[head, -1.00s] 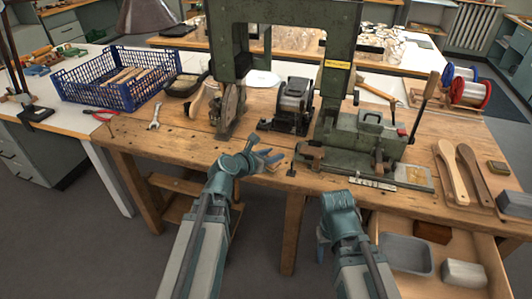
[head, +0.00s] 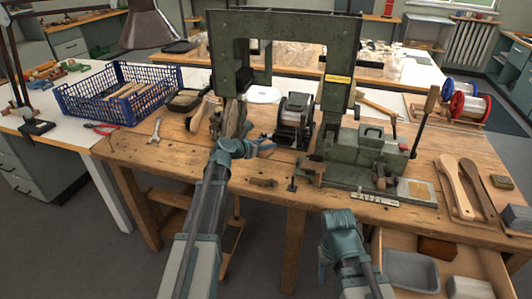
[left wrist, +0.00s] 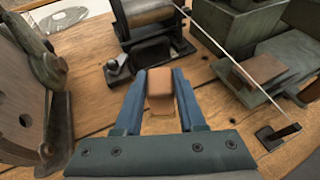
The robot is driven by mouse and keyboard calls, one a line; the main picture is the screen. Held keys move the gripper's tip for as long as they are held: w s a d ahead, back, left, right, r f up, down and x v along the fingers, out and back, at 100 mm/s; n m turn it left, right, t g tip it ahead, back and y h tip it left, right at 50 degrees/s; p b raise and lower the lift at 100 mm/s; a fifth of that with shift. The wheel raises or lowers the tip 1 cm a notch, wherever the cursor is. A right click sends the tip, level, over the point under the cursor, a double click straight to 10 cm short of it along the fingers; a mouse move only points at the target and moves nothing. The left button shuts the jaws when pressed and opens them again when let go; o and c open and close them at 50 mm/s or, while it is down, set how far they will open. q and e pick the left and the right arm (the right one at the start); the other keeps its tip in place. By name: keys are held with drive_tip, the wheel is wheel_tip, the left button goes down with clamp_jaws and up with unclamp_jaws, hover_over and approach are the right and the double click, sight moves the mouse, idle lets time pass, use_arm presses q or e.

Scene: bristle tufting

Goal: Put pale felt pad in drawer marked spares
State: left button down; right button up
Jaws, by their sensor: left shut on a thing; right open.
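My left gripper (head: 266,147) is above the workbench, in front of the green machine. In the left wrist view its blue fingers (left wrist: 160,110) are shut on a small tan block-like piece (left wrist: 160,88). I cannot tell for sure that this is the pale felt pad. An open wooden drawer (head: 393,240) sticks out at the bench's lower right. It holds a grey tray (head: 410,270), a brown block (head: 436,248) and a whitish block (head: 470,289). No spares marking is readable. My right gripper (head: 323,264) is open and low, left of the drawer.
The green machine frame (head: 345,80) stands over the bench, with a black motor unit (head: 295,120) below. A green fixture with a lever (head: 370,155) stands right of centre. A blue crate (head: 120,92) is at left. Wooden brush handles (head: 455,185) lie at right. The front-left bench top is fairly clear.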

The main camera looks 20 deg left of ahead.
sight(266, 152)
use_arm(q)
wheel_tip(266, 152, down, 4)
drive_tip(key=b, duration=0.3)
drive_tip(key=shift+r, duration=0.25)
drive_tip(key=shift+f+b, duration=0.15)
drive_tip(key=shift+b, duration=0.25)
drive_tip(key=c, duration=0.5)
unclamp_jaws()
drive_tip(key=shift+r, duration=0.25)
drive_tip(key=p+v, duration=0.4)
drive_tip(key=v, duration=0.6)
drive_tip(key=shift+s+p, duration=0.3)
drive_tip(key=shift+o, duration=0.3)
drive_tip(key=shift+v, duration=0.8)
